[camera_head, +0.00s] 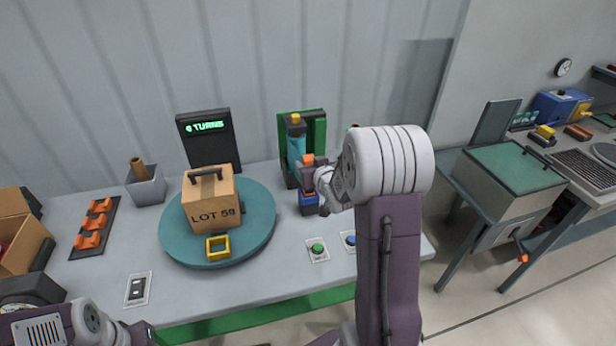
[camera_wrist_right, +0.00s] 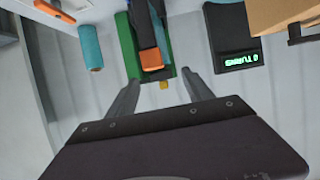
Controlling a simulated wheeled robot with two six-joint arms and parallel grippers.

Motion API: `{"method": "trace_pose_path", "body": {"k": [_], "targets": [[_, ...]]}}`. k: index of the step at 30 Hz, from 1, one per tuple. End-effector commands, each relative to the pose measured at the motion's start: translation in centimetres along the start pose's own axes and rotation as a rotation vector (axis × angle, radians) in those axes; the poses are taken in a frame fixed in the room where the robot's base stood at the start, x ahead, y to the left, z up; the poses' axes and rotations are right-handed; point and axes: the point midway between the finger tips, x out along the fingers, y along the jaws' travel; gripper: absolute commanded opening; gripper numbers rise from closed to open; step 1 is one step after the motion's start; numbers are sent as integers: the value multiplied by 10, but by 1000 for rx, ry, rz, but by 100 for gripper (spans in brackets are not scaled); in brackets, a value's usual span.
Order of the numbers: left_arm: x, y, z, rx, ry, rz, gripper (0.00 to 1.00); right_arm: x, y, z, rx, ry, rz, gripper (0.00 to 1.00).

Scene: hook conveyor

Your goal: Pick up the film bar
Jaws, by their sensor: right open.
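The likely film bar is a dark bar with an orange end (camera_head: 308,159), at the front of a green stand (camera_head: 319,132) with a blue-green film roll (camera_head: 297,146). In the right wrist view the bar's orange end (camera_wrist_right: 152,58) shows in front of the stand (camera_wrist_right: 127,45). My right gripper (camera_wrist_right: 160,78) is open and empty, its fingers pointing at the bar, one to each side and just short of it. In the head view my right arm (camera_head: 388,240) partly hides this gripper. My left gripper (camera_head: 148,334) is low at the left, mostly cut off and far from the bar.
A box marked LOT (camera_head: 210,200) and a yellow square frame (camera_head: 218,247) sit on the round turntable (camera_head: 262,222), left of the stand. A lit display (camera_head: 205,130) stands behind. Green (camera_head: 317,249) and blue (camera_head: 349,240) buttons lie at the front. Another blue-green roll (camera_wrist_right: 90,48) stands beside the stand.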

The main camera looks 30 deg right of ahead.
Motion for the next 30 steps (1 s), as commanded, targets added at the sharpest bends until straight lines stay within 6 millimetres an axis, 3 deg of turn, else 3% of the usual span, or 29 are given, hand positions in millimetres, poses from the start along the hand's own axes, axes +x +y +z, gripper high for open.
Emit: {"method": "trace_pose_path", "body": {"k": [3, 10, 18, 25, 26, 30], "targets": [[-6, 0, -1, 0, 0, 0, 36, 16, 0, -1, 0, -2, -1, 60], [-11, 0, -1, 0, 0, 0, 36, 28, 1, -1, 0, -1, 0, 60], [-25, 1, -3, 0, 0, 0, 36, 69, 4, 2, 1, -1, -1, 60], [-24, 1, -3, 0, 0, 0, 36, 73, 4, 2, 0, 0, 0, 60], [-24, 1, -3, 0, 0, 0, 36, 73, 4, 2, 0, 0, -1, 57], [-24, 1, -3, 0, 0, 0, 36, 73, 4, 2, 0, 0, -1, 18]]}}
